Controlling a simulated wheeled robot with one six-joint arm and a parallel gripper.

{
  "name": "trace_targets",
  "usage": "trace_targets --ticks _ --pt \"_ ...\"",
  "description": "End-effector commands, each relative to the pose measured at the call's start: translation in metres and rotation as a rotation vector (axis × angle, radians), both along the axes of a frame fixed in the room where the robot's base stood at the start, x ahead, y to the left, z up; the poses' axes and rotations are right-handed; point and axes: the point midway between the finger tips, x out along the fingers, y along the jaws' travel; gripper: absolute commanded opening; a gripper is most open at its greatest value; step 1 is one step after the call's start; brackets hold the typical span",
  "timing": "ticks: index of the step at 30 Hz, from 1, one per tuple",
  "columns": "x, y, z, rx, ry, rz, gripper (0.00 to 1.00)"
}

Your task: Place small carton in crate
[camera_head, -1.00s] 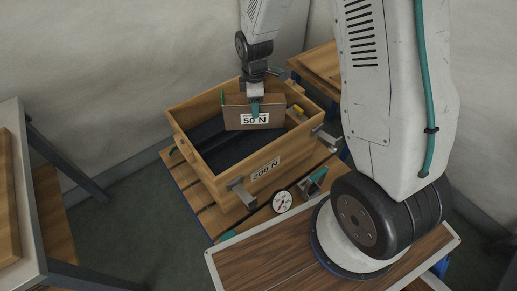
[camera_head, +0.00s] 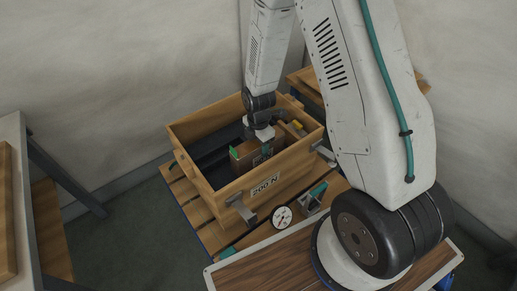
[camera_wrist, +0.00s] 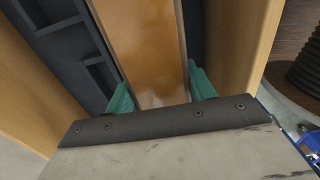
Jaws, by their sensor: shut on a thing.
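The crate (camera_head: 222,184) is an open wooden box labelled 200 N, with a dark inside, on a slatted pallet. The small carton (camera_head: 249,156) is brown and sits low inside the crate, near its right part, partly hidden by the crate's front wall and my gripper. My gripper (camera_head: 266,150) reaches down into the crate and is shut on the carton. In the wrist view the carton (camera_wrist: 146,45) lies between the teal fingers, with the crate wall (camera_wrist: 232,45) close on the right. I cannot tell whether the carton touches the crate floor.
A round dial gauge (camera_head: 281,217) and a teal-and-grey clamp (camera_head: 315,196) are in front of the crate. A table (camera_head: 20,140) stands at the left. The crate's left part looks free.

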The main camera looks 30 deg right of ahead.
Motion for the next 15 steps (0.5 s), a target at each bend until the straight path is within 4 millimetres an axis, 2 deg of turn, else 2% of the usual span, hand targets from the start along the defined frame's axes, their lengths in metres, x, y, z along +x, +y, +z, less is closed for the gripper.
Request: trace_targets --ticks 2,5,15 --pt "-0.001 0.000 -0.013 0.000 0.004 0.000 0.28" --pt "0.000 0.000 -0.021 0.000 0.002 0.000 0.28" --pt "0.000 0.000 -0.024 0.000 0.001 -0.001 0.28"
